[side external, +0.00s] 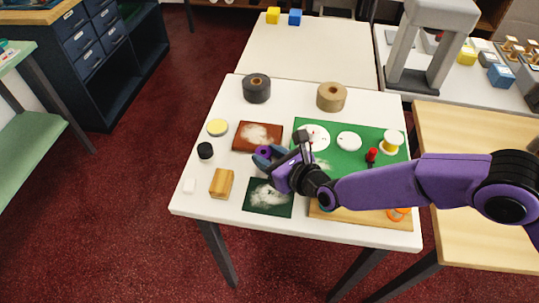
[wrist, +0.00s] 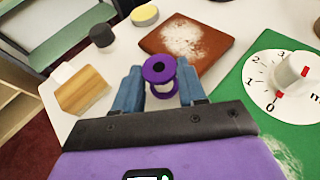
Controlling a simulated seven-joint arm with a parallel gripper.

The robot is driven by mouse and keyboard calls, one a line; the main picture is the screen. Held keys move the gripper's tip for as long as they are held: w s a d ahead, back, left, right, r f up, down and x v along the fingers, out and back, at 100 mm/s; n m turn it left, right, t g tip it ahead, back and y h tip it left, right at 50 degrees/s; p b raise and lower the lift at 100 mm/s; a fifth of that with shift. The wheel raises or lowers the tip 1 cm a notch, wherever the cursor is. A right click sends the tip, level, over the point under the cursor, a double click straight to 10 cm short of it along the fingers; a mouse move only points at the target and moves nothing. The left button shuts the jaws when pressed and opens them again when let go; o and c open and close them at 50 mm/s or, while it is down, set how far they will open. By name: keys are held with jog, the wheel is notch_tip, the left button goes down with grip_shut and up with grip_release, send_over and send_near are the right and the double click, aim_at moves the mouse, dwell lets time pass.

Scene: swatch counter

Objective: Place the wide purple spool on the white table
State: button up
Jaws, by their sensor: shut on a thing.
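The purple spool (side external: 263,152) is between the blue fingers of my gripper (side external: 267,159). In the wrist view the spool (wrist: 158,68) shows its round top flange with a dark centre hole, and part of a lower flange. My gripper (wrist: 159,88) is shut on it, one finger on each side. The white table (side external: 222,108) lies under my gripper. The spool appears over the table near the front edge of the red-brown swatch board (side external: 257,136); its exact height and its underside cannot be told.
A green mat (side external: 312,125) with white dials is at right. A dark green board (side external: 268,198) and wooden block (side external: 222,183) lie in front. A black cap (side external: 205,150) and yellow disc (side external: 217,127) stand left. Tape rolls (side external: 256,88) (side external: 331,97) are behind. Some tabletop at left is bare.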

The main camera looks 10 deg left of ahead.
jog(key=shift+f, duration=0.1)
jog(key=o, duration=1.1)
jog(key=shift+r, duration=0.2)
jog(key=shift+v, duration=6)
jog(key=shift+f, duration=0.1)
